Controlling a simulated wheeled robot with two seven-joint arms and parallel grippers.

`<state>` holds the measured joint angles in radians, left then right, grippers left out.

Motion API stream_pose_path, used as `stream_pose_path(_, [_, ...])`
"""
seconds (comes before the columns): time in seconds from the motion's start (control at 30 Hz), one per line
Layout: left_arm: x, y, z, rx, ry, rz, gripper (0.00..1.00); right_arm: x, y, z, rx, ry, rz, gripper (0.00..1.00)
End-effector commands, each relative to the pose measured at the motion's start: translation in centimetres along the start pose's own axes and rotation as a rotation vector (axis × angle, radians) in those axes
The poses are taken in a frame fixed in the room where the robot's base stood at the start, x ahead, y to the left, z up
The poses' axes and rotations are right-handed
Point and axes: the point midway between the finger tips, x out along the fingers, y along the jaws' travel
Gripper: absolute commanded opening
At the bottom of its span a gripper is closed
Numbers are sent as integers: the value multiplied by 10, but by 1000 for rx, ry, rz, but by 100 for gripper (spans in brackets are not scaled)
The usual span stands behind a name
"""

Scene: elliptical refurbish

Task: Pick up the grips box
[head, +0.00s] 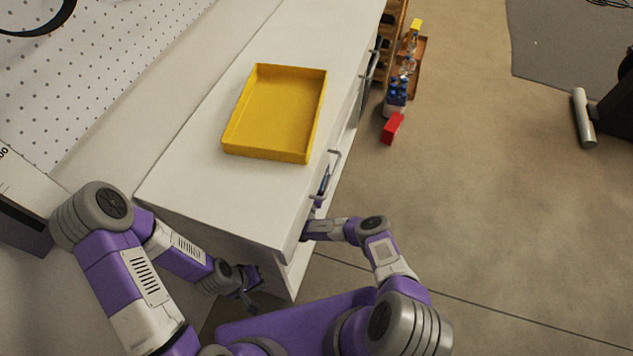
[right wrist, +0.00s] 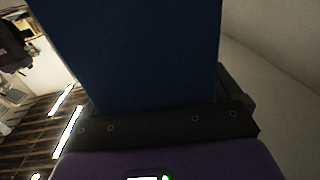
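A dark blue box (right wrist: 130,50), which may be the grips box, fills the middle of the right wrist view. It stands right up against the black palm of my right gripper (right wrist: 160,112) and hides most of the fingers, so I cannot tell whether they are shut on it. In the head view my right arm reaches to the front of the white cabinet, and the gripper is mostly hidden at its edge. My left gripper (head: 249,292) hangs low beside the cabinet's near end, open and empty.
A yellow tray (head: 270,110), empty, lies on the white countertop (head: 200,175). A pegboard wall (head: 100,70) runs along the left. A red box (head: 392,128) and a crate of bottles (head: 397,95) stand on the floor beyond.

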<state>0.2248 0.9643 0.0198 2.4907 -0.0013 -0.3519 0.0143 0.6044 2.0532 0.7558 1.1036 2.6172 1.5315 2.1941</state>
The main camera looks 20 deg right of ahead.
Motion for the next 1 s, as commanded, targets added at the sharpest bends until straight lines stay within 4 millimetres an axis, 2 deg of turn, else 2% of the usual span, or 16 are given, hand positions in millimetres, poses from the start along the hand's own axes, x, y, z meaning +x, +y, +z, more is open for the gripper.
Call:
stream_pose_path(0.03, [0, 0, 0, 0, 0, 0, 0, 0, 0, 0, 0, 0, 0, 83])
stream_pose_path(0.07, [0, 0, 0, 0, 0, 0, 0, 0, 0, 0, 0, 0, 0, 79])
stream_pose_path(0.4, [0, 0, 0, 0, 0, 0, 0, 0, 0, 0, 0, 0, 0, 26])
stream_pose_path(0.47, [0, 0, 0, 0, 0, 0, 0, 0, 0, 0, 0, 0, 0, 19])
stream_pose_path(0.77, [-2, 1, 0, 0, 0, 0, 0, 0, 0, -3, 0, 2, 0, 18])
stream_pose_path(0.87, [-5, 2, 0, 0, 0, 0, 0, 0, 0, -9, 2, 1, 0, 18])
stream_pose_path(1.0, [-15, 6, 1, 0, 0, 0, 0, 0, 0, -28, 3, 1, 1, 18])
